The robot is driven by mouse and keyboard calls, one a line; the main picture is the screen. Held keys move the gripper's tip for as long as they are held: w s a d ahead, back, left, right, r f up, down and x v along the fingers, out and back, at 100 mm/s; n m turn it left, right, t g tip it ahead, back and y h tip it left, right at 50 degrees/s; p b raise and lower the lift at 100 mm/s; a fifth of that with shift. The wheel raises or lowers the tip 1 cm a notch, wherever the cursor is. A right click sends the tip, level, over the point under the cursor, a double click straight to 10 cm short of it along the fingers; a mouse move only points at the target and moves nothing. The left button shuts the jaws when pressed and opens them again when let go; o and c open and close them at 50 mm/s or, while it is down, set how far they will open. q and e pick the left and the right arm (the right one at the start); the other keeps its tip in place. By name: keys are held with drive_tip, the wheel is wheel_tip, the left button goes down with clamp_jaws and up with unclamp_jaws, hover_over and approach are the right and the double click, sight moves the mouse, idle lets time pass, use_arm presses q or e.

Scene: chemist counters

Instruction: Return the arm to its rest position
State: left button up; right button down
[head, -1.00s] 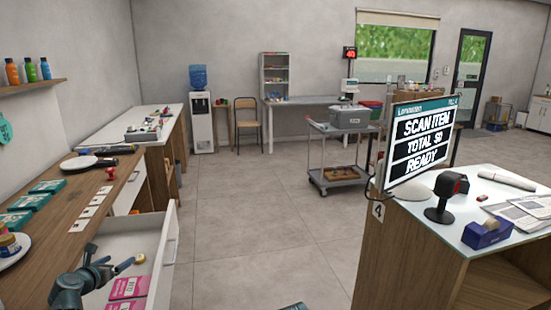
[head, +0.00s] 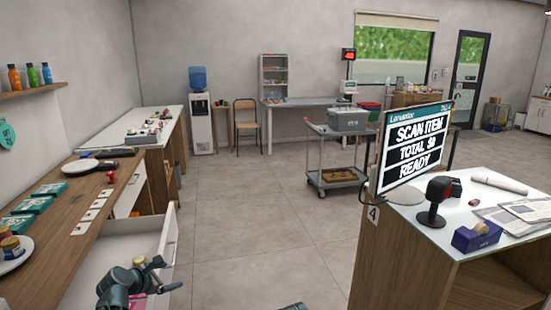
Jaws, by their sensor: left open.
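My left gripper (head: 161,276) is at the lower left, in front of and over the open white drawer (head: 118,254). Its jaws are open and I see nothing held between them. My left arm (head: 124,284) comes in from the bottom left and hides part of the drawer's inside. A bit of a pink box (head: 137,300) shows in the drawer below the gripper.
The wooden counter (head: 62,233) on the left holds teal boxes (head: 28,206), white cards and a plate with jars. The checkout counter (head: 400,262) with its screen (head: 416,147) stands at right. The floor (head: 262,225) between is clear; a grey cart (head: 336,178) stands farther back.

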use_arm(q)
drive_tip(key=s+d+m+g+p, duration=0.3)
drive_tip(key=s+d+m, duration=0.2)
drive_tip(key=d+m, duration=0.4)
drive_tip(key=s+d+m+g+p, duration=0.25)
drive_tip(key=s+d+m, duration=0.35)
drive_tip(key=d, duration=0.5)
drive_tip(key=s+d+r+m+g+y+p, duration=0.1)
drive_tip(key=s+d+m+g+y+p, duration=0.1)
drive_tip(key=s+m, duration=0.5)
drive_tip(key=s+d+m+g+y+p, duration=0.2)
drive_tip(key=s+d+m, duration=0.3)
drive_tip(key=s+m, duration=0.3)
drive_tip(key=shift+d+r+g+y, duration=0.3)
drive_tip(key=shift+r+g, duration=0.1)
drive_tip(key=shift+g, duration=0.25)
